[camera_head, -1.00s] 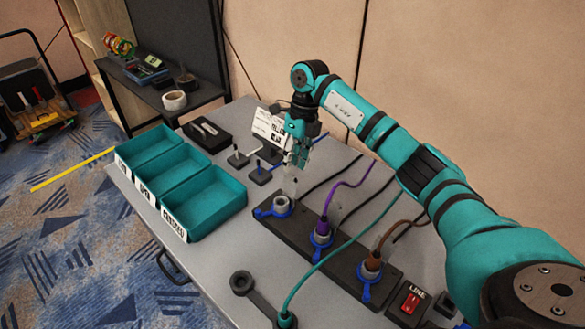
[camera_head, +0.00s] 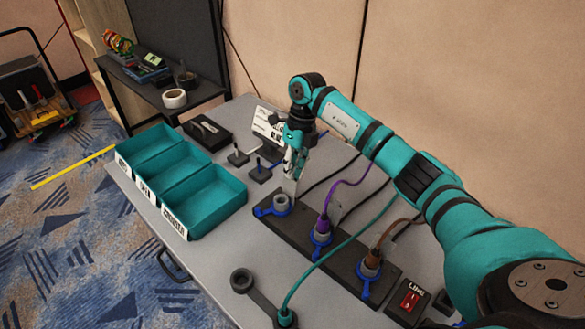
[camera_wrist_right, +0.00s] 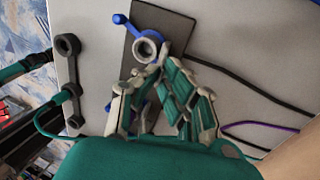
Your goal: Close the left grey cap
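My right gripper (camera_head: 291,183) points down at the left end of the black socket strip (camera_head: 335,259), just behind the leftmost grey socket ring (camera_head: 281,203). That ring has no cable in it and a blue strap at its side. In the right wrist view, the ring (camera_wrist_right: 147,48) lies just beyond my fingertips (camera_wrist_right: 160,66), which come together with nothing visible between them. Whether they touch the ring is unclear. A dark grey cap (camera_head: 242,281) lies on the table, strapped to the teal cable's plug (camera_head: 287,319). It also shows in the wrist view (camera_wrist_right: 67,45).
Purple (camera_head: 323,226) and brown (camera_head: 372,258) plugs stand in the other sockets. A red switch box (camera_head: 409,301) is at the strip's right end. Teal bins (camera_head: 205,203) stand left. Small stands (camera_head: 260,172) and a sign are behind. Bare table lies between bins and strip.

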